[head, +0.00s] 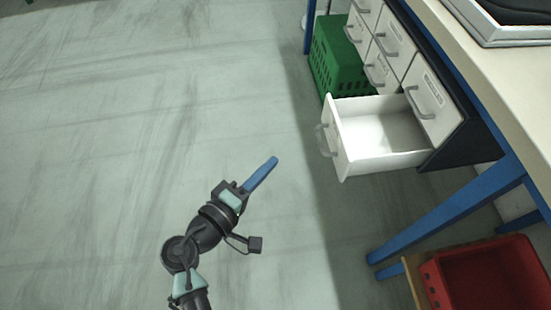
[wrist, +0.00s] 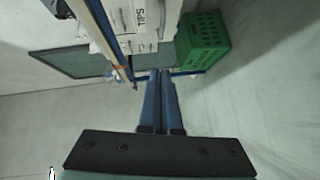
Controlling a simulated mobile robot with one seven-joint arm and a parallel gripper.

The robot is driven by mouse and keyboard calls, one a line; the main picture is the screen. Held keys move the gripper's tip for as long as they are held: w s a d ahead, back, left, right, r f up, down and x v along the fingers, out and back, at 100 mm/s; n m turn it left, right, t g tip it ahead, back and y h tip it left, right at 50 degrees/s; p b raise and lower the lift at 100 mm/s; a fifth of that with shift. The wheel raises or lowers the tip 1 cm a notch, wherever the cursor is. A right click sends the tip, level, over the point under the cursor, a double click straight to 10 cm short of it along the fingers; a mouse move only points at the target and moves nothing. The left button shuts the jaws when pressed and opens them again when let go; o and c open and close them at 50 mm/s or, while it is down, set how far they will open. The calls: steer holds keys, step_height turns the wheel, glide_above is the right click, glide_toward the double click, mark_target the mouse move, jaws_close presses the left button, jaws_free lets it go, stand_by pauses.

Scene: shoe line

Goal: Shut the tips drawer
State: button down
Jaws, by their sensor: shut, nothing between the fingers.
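A white drawer (head: 385,160) stands pulled far out of the drawer unit under the workbench in the head view. Its inside looks empty, and its grey handle (head: 322,140) is on the left-hand front. In the wrist view, a white drawer front with a "TIPS" label (wrist: 141,17) shows at the top, partly cut off by the frame edge. My gripper (head: 274,160) has blue fingers held together with nothing between them. It is in the open space to the left of the drawer front, apart from it. The fingers also show in the wrist view (wrist: 160,75).
The other drawers (head: 395,38) of the unit look shut. A green crate (head: 340,58) stands beyond the open drawer, and a red bin (head: 485,275) sits at lower right. A blue table leg (head: 445,215) slants nearby. The floor at left is clear.

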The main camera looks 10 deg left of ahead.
steer(key=w+d+f+b, duration=0.2)
steer(key=w+d, duration=0.5)
steer(key=w, duration=0.1)
steer(key=shift+w+d, duration=0.15)
steer(key=shift+d, duration=0.05)
